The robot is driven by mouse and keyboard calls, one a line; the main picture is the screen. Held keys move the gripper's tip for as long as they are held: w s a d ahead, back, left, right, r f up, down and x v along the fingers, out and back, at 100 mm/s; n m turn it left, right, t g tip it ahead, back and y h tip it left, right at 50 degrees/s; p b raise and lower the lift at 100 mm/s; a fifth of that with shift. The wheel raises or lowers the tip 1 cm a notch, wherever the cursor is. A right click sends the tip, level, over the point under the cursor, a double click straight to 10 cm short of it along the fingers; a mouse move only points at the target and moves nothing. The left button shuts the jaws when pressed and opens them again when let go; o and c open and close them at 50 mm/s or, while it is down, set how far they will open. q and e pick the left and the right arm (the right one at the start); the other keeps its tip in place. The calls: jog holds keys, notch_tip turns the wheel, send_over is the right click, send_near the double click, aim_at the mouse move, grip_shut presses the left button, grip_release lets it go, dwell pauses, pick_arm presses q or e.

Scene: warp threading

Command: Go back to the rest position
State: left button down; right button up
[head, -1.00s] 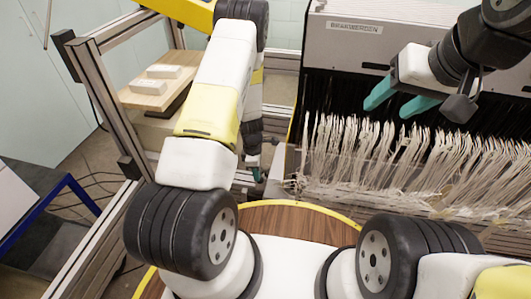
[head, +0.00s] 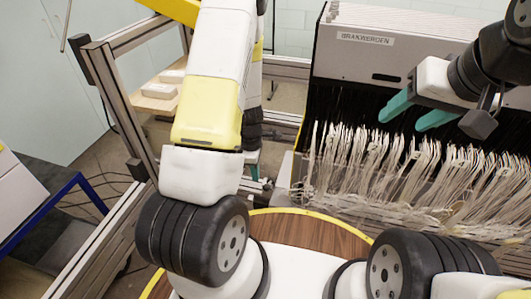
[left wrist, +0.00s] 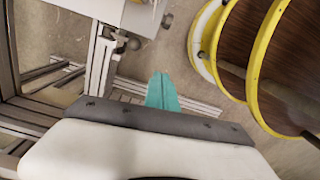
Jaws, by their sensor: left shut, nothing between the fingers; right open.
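My left gripper (head: 254,166) hangs low behind my left forearm in the head view, mostly hidden by the arm. Its teal fingers (left wrist: 162,90) point down in the left wrist view, closed together with nothing between them. My right gripper (head: 402,122) is open and empty, its two teal fingers spread in front of the dark warp threads. Below it hang the pale thread ends (head: 400,170) of the grey loom (head: 410,60). The right fingers appear above the pale threads; I cannot tell if they touch any.
A metal frame (head: 120,105) stands at the left, with pale blocks (head: 160,90) on a wooden board behind my left arm. A blue-framed stand (head: 75,190) is at the far left. In the left wrist view, bare floor (left wrist: 215,75) lies beside yellow-rimmed round wooden plates (left wrist: 290,45).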

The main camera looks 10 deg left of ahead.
pick_arm(q)
jog(key=d+r+m+t+h, duration=0.1)
jog(key=d+r+m+t, duration=0.2)
jog(key=r, duration=0.8)
jog(key=d+r+m+h, duration=0.15)
jog(key=r+m, duration=0.35)
jog(key=r, duration=0.7)
jog(key=s+r+m+t+y, duration=0.1)
jog(key=s+r+m+t, duration=0.2)
jog(key=s+r+m, duration=0.8)
jog(key=s+r, duration=0.4)
jog(key=r, duration=0.1)
jog(key=shift+r+m, duration=0.2)
jog(key=shift+m, duration=0.1)
